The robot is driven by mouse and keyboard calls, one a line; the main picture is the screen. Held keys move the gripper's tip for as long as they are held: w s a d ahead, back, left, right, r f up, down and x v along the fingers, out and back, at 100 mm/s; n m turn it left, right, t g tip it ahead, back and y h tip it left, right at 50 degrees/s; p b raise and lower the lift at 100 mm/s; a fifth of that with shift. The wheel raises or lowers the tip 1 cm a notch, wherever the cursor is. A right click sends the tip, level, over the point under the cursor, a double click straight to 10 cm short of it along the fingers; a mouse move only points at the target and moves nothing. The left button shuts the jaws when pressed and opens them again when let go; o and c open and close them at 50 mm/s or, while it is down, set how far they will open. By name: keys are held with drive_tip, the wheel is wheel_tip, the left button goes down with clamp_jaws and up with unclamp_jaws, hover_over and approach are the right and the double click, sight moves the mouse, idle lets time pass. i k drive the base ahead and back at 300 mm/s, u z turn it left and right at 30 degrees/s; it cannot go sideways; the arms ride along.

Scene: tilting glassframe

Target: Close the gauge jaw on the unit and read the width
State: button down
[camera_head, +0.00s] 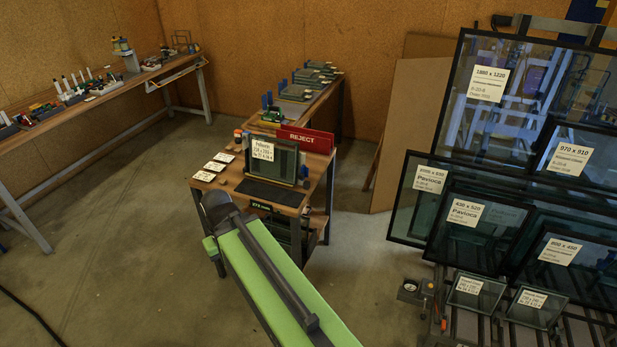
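A small dark-framed glass unit (287,158) stands upright, leaning slightly, on the near end of the middle bench. A white label (262,150) covers its upper left part. A dark mat (268,192) lies in front of it. I cannot make out a gauge jaw or a width reading at the unit. My green arm reaches up from the bottom edge, and its dark far end stands in front of the bench's left corner. My gripper's fingers do not show. A small round dial (410,286) sits on a grey block at the lower right; I cannot tell what it belongs to.
White cards (214,167) lie left of the unit; a red REJECT sign (305,139) stands behind it. Large labelled glass panes (483,100) lean on a rack at right. A long tool bench (100,98) runs along the left. The floor (130,225) between is clear.

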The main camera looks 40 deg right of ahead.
sight(303, 172)
drive_tip(key=i, duration=0.95)
drive_tip(key=u, duration=0.05)
